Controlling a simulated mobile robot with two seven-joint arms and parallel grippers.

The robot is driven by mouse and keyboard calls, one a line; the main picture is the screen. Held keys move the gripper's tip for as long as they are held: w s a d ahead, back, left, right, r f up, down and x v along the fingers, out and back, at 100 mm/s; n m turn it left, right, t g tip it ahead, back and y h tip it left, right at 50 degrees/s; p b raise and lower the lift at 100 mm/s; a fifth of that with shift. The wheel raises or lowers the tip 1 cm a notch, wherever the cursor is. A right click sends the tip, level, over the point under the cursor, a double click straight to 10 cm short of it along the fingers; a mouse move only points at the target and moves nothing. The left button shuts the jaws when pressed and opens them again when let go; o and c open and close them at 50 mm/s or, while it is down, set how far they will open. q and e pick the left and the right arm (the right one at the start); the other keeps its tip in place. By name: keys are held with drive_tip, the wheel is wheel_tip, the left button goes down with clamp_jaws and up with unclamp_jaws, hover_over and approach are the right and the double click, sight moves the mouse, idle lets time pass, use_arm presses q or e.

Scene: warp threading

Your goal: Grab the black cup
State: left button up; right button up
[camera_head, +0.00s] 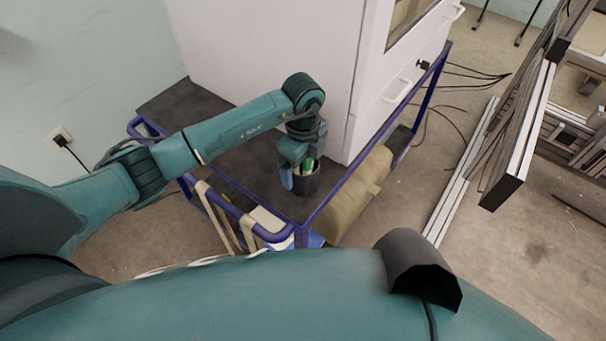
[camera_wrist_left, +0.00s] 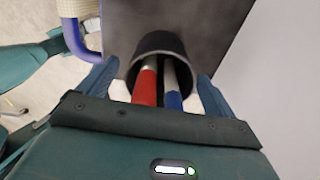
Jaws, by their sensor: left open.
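The black cup (camera_head: 308,184) stands on the dark top of a blue-framed cart, near its front corner. In the left wrist view the cup (camera_wrist_left: 160,43) shows its round rim, with a red marker-like item (camera_wrist_left: 146,84) and a blue-and-white one (camera_wrist_left: 171,88) in it. My left gripper (camera_head: 298,170) is at the cup from above. In the left wrist view the left gripper (camera_wrist_left: 155,84) is open, with one finger on each side of the cup's near edge. I cannot tell whether the fingers touch it. My right gripper is not in view.
The cart top (camera_head: 255,160) is bare around the cup. A white cabinet (camera_head: 275,60) stands on the cart close behind. The blue cart rail (camera_head: 235,211) runs along the front left. A tan bag (camera_head: 358,195) sits below the top.

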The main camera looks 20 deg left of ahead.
use_arm(q)
drive_tip(key=c, duration=1.4)
drive_tip(key=shift+r, duration=0.1)
